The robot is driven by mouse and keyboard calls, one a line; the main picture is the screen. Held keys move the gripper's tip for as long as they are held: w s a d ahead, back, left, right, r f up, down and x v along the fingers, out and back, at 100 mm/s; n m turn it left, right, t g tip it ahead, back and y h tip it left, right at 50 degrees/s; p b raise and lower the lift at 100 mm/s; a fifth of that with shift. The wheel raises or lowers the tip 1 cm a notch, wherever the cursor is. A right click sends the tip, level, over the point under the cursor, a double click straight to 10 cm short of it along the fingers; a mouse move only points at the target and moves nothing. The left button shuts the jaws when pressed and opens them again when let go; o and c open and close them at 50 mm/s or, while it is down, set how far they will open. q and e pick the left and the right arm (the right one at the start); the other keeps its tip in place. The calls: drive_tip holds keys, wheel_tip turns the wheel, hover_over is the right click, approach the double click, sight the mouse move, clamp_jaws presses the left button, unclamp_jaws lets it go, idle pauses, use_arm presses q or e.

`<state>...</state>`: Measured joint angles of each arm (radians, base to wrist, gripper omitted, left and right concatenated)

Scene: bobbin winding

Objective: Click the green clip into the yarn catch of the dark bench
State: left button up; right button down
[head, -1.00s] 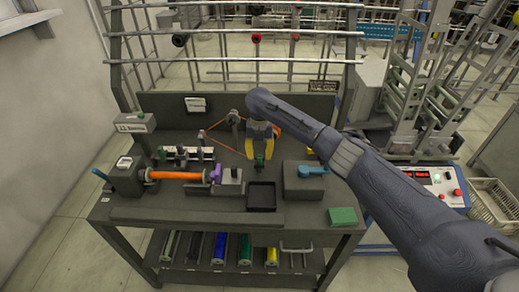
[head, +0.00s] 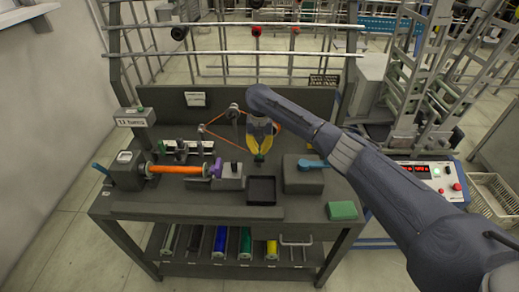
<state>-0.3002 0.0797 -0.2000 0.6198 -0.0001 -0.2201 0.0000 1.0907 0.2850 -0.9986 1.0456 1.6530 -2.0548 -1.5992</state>
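My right gripper (head: 260,148), with yellow fingers, is above the middle of the dark bench (head: 140,207), pointing down. Its fingertips come together on the small green clip (head: 260,158), held behind the black tray. The clip is small and partly covered by the fingers; I cannot tell whether it touches anything below. The yarn catch cannot be made out for certain. My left gripper is not in view.
The black tray (head: 262,199) is in front of the clip. A grey block with a blue lever (head: 312,164) stands to its right, a green pad (head: 342,210) at the front right. An orange rod (head: 178,169) and a rail with small parts (head: 188,146) are left.

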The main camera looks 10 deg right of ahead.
sight(259, 150)
drive_tip(key=shift+r, duration=2.25)
drive_tip(key=c, duration=1.4)
unclamp_jaws()
drive_tip(key=shift+o, duration=0.2)
wheel_tip(259, 150, up, 12)
